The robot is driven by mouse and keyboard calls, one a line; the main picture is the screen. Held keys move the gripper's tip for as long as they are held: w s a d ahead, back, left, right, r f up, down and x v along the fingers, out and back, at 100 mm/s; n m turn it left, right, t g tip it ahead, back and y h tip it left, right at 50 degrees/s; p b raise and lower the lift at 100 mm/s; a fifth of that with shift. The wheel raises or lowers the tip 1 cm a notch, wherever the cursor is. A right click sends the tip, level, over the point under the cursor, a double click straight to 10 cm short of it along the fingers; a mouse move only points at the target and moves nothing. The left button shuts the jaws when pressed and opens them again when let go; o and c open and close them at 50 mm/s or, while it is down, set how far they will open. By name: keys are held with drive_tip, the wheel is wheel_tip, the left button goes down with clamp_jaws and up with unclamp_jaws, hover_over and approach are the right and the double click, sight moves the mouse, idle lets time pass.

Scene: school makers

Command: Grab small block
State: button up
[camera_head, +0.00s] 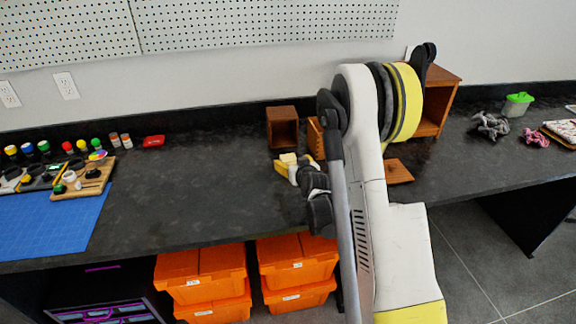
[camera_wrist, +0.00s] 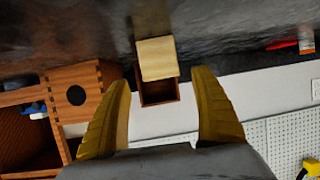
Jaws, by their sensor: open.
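The small block is a pale wooden block (camera_wrist: 157,58). In the wrist view it shows ahead of and between the fingertips, with a brown open-fronted wooden box behind it (camera_wrist: 158,93). In the head view the pale block (camera_head: 289,157) shows on the dark bench beside my yellow fingers. My gripper (camera_wrist: 162,77) is open, with one finger on each side of the block's line and nothing held between them. In the head view my gripper (camera_head: 291,168) is low over the bench and partly hidden by my own wrist. I cannot tell whether the fingers touch the block.
The brown box (camera_head: 282,128) stands close behind. A larger wooden cabinet (camera_head: 446,92) and a flat wooden piece (camera_head: 397,171) are to the right. A jointed wooden box (camera_wrist: 88,80) shows left in the wrist view. The bench's left middle (camera_head: 190,190) is clear.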

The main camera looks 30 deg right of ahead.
sight(290, 161)
drive_tip(key=b+x, duration=0.2)
drive_tip(key=x, duration=0.2)
drive_tip(key=shift+a+f, duration=0.1)
drive_tip(key=shift+f, duration=0.15)
drive_tip(key=shift+w+f, duration=0.1)
drive_tip(key=shift+w, duration=0.4)
drive_tip(key=c, duration=1.3)
